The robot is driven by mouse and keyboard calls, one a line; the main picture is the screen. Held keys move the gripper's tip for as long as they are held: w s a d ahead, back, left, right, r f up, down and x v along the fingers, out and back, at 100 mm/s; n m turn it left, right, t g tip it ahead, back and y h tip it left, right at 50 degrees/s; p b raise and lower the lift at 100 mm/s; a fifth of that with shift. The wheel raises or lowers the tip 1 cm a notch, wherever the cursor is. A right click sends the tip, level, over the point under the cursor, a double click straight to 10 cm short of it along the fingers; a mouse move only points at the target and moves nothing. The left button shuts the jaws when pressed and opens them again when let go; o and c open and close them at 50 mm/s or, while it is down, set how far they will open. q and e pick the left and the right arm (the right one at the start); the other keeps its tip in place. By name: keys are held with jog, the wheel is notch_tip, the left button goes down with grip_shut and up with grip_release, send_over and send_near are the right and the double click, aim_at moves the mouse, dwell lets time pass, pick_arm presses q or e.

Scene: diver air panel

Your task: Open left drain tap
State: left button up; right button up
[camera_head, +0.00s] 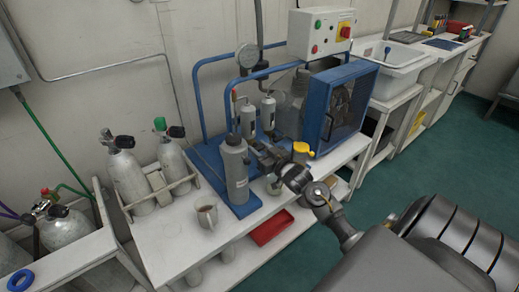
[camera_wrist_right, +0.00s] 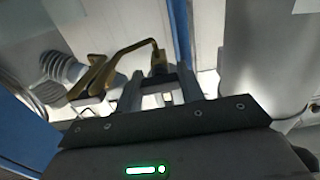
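A brass tap (camera_wrist_right: 155,62) with a thin bent lever shows ahead of my right gripper in the right wrist view. A second brass piece (camera_wrist_right: 95,78) sits to its left, close to a ribbed grey fitting (camera_wrist_right: 62,68). I cannot tell which piece is the left drain tap. My right gripper (camera_wrist_right: 158,85) is open, its fingers apart on either side of the nearer brass tap's lower part. In the head view my right gripper (camera_head: 262,154) reaches in just right of a grey cylinder (camera_head: 235,170), and the taps are hidden there. My left gripper is out of view.
The blue compressor frame (camera_head: 200,98) and its fan housing (camera_head: 340,105) stand behind the gripper. A mug (camera_head: 206,216) and gas cylinders (camera_head: 128,178) stand to the left. A red tray (camera_head: 270,228) lies below.

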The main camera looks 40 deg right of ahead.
jog(key=c, duration=0.4)
jog(key=shift+c, duration=0.2)
